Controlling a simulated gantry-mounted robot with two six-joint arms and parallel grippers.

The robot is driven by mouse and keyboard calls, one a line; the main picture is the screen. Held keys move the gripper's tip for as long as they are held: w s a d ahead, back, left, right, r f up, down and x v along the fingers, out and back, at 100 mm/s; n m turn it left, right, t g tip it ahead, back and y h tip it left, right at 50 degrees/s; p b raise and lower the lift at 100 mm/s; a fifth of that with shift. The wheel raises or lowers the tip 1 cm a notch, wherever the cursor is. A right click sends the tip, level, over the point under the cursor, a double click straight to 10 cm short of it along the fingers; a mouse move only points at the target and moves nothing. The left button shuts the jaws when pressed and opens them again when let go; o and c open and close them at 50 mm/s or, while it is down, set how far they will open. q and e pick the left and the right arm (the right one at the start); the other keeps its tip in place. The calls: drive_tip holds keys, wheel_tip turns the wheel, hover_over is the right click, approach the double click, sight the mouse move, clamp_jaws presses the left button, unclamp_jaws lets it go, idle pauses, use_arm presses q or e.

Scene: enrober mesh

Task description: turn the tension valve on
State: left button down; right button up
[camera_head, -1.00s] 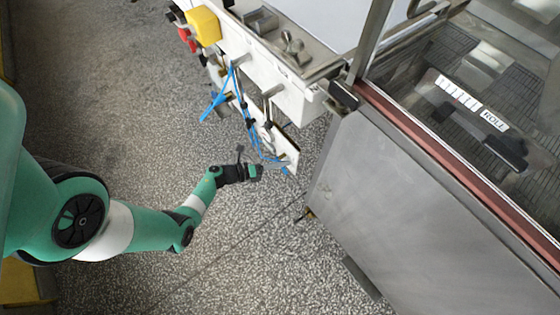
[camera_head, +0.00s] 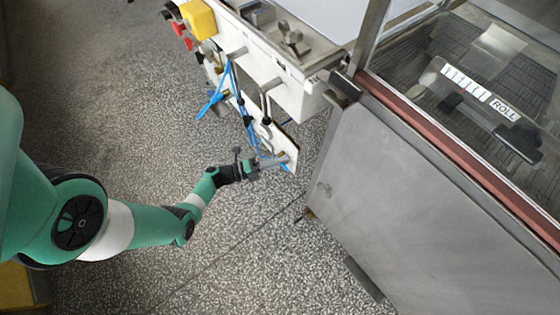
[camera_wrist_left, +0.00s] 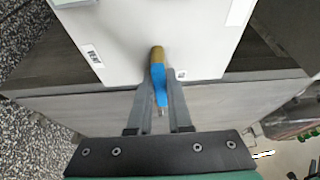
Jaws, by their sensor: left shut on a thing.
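A small valve with a brass body and a blue lever handle (camera_wrist_left: 159,82) stands on a white panel (camera_wrist_left: 115,35) in the left wrist view. A label that reads as VENT (camera_wrist_left: 92,57) is on the panel, left of the valve. My left gripper (camera_wrist_left: 161,98) has its two fingers closed on either side of the blue handle. In the head view my left gripper (camera_head: 280,160) reaches the lower end of the white panel (camera_head: 286,139); the handle there is mostly hidden by the fingers. I cannot read a tension label. My right gripper is not in view.
Blue tubes (camera_head: 234,90) hang along the panel, above and left of the gripper. A yellow box (camera_head: 200,20) and red knobs (camera_head: 183,36) are farther up. A grey metal cabinet (camera_head: 385,215) stands close on the right. The speckled floor (camera_head: 120,110) is clear on the left.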

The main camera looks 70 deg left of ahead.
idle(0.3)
use_arm(q)
drive_tip(key=c, duration=0.8)
unclamp_jaws()
drive_tip(key=shift+c, duration=0.2)
drive_tip(key=s+a+p, duration=0.1)
drive_tip(key=s, duration=1)
drive_tip(key=shift+s+p, duration=0.3)
drive_tip(key=shift+p, duration=0.1)
drive_tip(key=shift+a, duration=0.1)
